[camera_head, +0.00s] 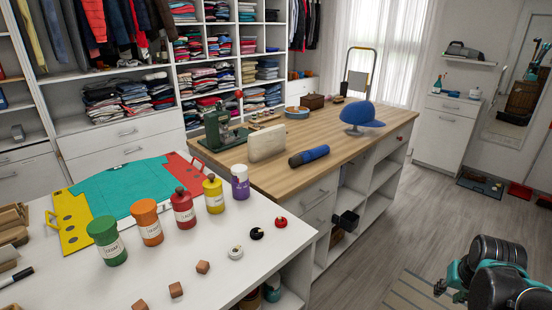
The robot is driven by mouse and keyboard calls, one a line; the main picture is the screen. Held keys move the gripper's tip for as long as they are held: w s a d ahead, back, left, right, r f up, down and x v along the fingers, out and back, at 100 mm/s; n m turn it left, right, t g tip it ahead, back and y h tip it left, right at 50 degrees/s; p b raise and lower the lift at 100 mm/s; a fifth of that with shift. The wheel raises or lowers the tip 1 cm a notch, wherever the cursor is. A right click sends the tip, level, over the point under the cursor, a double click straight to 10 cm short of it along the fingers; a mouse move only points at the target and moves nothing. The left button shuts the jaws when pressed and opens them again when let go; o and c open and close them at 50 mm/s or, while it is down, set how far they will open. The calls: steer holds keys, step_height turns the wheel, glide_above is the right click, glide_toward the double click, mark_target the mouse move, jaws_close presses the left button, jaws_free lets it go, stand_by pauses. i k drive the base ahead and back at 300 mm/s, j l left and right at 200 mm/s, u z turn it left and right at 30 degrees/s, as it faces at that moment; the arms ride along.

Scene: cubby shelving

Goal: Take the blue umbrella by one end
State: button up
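A short folded blue umbrella (309,156) with a dark end lies on its side on the wooden island top (290,180), close to its front edge. Its dark end points left and its blue end points right. My gripper (452,279), black and teal, is at the lower right over the floor, well apart from the umbrella. I cannot tell whether its fingers are open or shut. Nothing covers the umbrella.
A cream block (266,142) stands just left of the umbrella, with a green machine (220,131) behind it. A blue cap (363,117) stands to the right. Several coloured jars (146,222) crowd the white table (215,262). Grey floor (420,215) is clear right of the island.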

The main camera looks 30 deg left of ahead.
mark_target(306, 156)
steer(key=u, duration=0.95)
